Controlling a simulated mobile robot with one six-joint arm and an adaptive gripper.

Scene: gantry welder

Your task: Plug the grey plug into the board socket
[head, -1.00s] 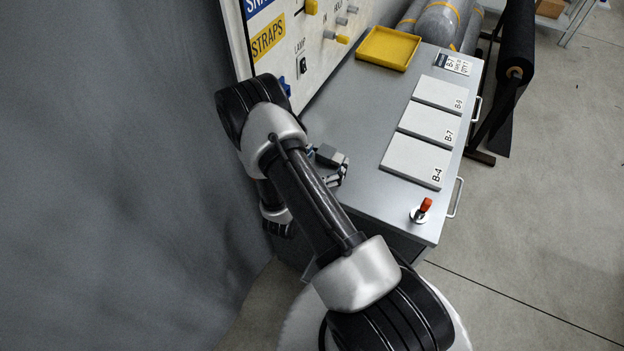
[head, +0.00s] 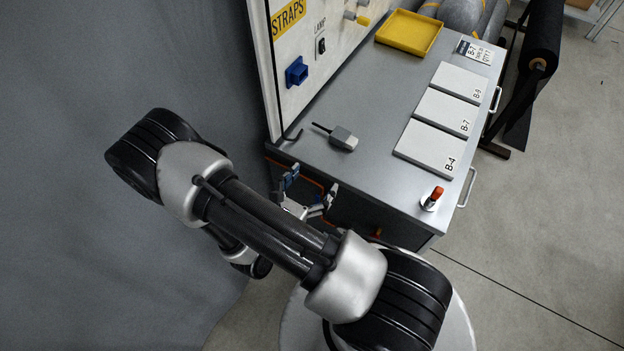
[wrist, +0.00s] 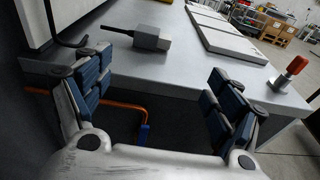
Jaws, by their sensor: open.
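The grey plug (head: 342,138) lies on the grey bench top near its front left edge, with a dark cable or prong end pointing left. It also shows in the wrist view (wrist: 148,38), ahead of my fingers. A blue socket (head: 296,72) is fixed low on the white upright board (head: 312,62), behind and left of the plug. My gripper (head: 308,190) is open and empty, off the front edge of the bench and apart from the plug. In the wrist view its blue-padded fingers (wrist: 160,84) are spread wide.
White plates (head: 428,146) marked B-4, B-7 and B-9 lie along the right of the bench. A yellow tray (head: 408,32) stands at the back. A red-topped knob (head: 433,198) is at the front right corner. A dark hook (head: 293,135) is near the board's base.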

